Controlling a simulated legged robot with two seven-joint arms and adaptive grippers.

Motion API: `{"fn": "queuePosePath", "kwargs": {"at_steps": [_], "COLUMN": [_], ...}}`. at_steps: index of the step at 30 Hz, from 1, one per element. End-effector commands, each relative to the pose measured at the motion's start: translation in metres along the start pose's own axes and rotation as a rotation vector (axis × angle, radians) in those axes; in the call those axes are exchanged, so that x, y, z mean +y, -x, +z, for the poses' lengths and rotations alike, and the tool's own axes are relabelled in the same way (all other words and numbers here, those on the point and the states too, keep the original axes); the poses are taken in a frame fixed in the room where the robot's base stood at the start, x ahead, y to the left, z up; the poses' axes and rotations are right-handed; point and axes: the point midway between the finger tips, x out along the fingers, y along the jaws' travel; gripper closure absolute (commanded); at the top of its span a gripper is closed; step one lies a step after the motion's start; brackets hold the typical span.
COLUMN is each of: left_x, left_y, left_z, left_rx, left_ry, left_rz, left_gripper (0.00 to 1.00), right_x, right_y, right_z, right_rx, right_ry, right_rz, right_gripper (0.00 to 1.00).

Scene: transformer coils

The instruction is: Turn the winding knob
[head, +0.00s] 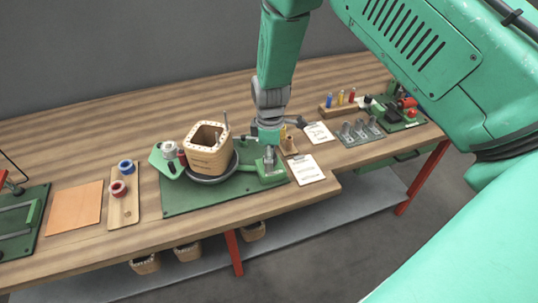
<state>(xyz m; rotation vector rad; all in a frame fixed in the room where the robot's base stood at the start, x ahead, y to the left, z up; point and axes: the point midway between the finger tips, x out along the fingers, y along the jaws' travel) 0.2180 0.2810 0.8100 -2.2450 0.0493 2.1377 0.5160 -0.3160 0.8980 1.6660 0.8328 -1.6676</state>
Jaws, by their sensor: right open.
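The winding device stands on a green baseplate (190,205) near the middle of the bench. A square wooden coil former (207,157) sits upright on its round dark turntable (212,179). At the device's right end is a green block (270,179) with a small grey metal upright part (269,158), which looks like the winding knob. My right gripper (267,142) comes down from above, just over this part. It is open, but its fingers are small and partly hidden, so contact cannot be told. My left gripper is not in view.
Red and blue spools (119,188) lie on a wooden strip to the left, beside an orange-brown sheet (75,207). Paper cards (306,170), metal brackets (360,132) and a green fixture (400,113) stand to the right. More formers (187,251) sit below the bench.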

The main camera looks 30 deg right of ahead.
Motion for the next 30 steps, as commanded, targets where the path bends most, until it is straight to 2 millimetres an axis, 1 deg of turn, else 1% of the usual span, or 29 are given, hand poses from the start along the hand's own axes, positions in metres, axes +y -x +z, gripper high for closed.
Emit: {"fn": "queuePosePath", "kwargs": {"at_steps": [4, 5, 6, 9, 20, 26, 30], "left_x": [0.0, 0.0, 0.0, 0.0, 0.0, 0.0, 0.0], "left_y": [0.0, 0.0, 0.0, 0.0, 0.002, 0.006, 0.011], "left_z": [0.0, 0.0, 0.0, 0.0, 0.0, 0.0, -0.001], "left_rx": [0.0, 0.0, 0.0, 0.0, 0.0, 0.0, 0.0], "left_ry": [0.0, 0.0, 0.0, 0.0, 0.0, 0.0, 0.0], "left_rz": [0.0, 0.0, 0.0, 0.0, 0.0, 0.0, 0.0], "left_gripper": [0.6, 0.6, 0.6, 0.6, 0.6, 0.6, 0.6], "right_x": [0.0, 0.0, 0.0, 0.0, 0.001, 0.002, 0.002], "right_y": [0.0, 0.0, 0.0, 0.0, 0.001, 0.002, 0.002], "right_z": [0.0, 0.0, 0.0, 0.0, 0.0, -0.001, -0.001], "right_rx": [0.0, 0.0, 0.0, 0.0, 0.001, 0.001, 0.003], "right_ry": [0.0, 0.0, 0.0, 0.0, -0.033, -0.132, -0.245], "right_rz": [0.0, 0.0, 0.0, 0.001, 0.002, 0.003, 0.003], "right_gripper": [0.45, 0.48, 0.63, 0.94, 0.94, 0.94, 0.94]}}
